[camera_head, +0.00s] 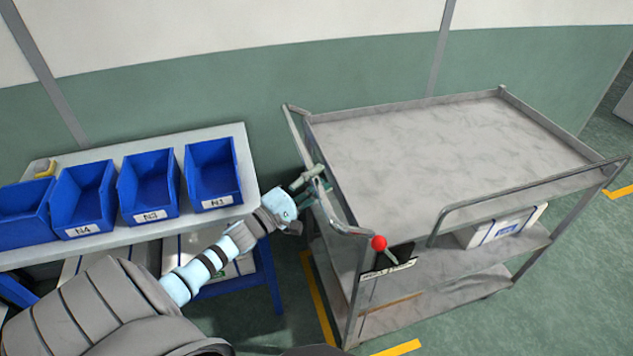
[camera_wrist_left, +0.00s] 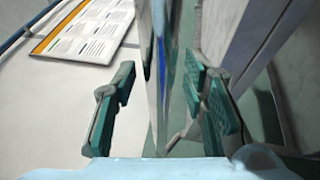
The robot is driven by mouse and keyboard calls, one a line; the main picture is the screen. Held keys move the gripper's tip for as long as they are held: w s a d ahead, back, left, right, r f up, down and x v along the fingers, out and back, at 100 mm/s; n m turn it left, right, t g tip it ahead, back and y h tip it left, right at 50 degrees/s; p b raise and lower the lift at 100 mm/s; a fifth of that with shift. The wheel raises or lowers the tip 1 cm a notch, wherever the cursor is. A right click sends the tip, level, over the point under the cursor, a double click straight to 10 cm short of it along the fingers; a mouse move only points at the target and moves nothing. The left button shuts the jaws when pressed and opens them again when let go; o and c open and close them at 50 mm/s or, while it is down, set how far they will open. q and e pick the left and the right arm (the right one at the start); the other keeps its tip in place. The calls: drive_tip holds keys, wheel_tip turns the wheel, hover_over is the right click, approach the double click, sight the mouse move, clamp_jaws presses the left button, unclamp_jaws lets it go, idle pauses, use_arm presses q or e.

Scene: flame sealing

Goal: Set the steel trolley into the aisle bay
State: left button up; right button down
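The steel trolley (camera_head: 440,150) stands on the green floor at the centre right, with an empty top tray and lower shelves. A red-knobbed lever (camera_head: 379,243) sits above a small label at its near left corner. Its push handle (camera_head: 341,215) runs along the left end. My left gripper (camera_head: 312,186) is at this handle. In the left wrist view, its two green fingers (camera_wrist_left: 164,101) are apart, with an upright metal part (camera_wrist_left: 160,60) of the trolley between them. A gap shows on both sides, so no grip is visible. My right gripper is out of view.
Yellow floor marks lie by the trolley's left side (camera_head: 318,298), in front (camera_head: 398,348) and at the far right (camera_head: 620,192). A white bench (camera_head: 120,237) with blue bins (camera_head: 213,175) stands left. A white box (camera_head: 503,228) lies on the trolley's middle shelf. A green wall stands behind.

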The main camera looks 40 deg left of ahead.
use_arm(q)
clamp_jaws()
drive_tip(key=shift+w, duration=0.1)
idle(0.4)
